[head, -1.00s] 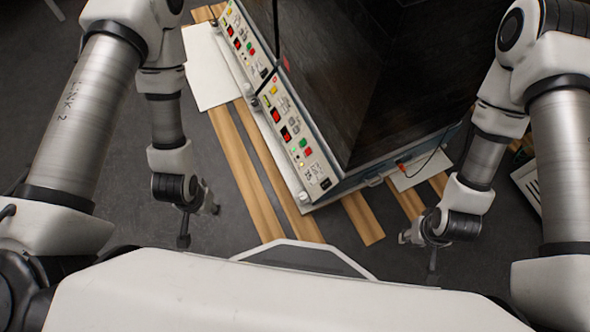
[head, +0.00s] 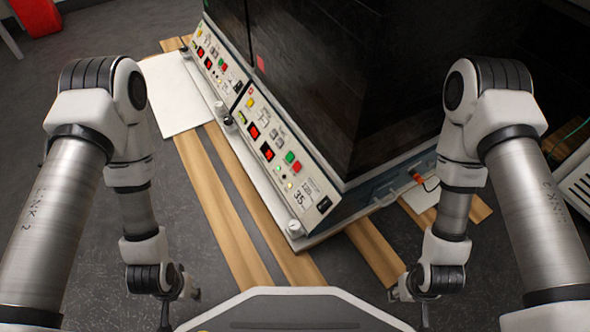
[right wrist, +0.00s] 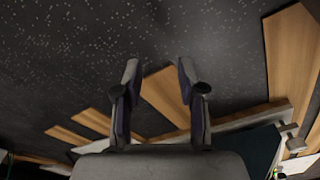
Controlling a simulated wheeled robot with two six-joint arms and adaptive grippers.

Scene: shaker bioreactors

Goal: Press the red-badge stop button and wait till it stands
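Two shaker units stand side by side with slanted white control panels. The nearer panel (head: 283,150) has a yellow button, lit red displays, a green button (head: 290,157) and a red button (head: 297,167). The farther panel (head: 211,52) has the same layout, with a green button (head: 222,64). A small pinkish-red badge (head: 261,62) is on the dark front of the nearer unit. Shaking inside cannot be made out. My left gripper (head: 180,305) and right gripper (head: 408,302) are low in front, apart from the panels. The right gripper's fingers (right wrist: 159,85) are spread and empty.
Wooden slats (head: 215,200) lie on the dark floor under the units. A white sheet (head: 176,95) is at the left of the farther panel. A red box (head: 37,17) stands at the far left.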

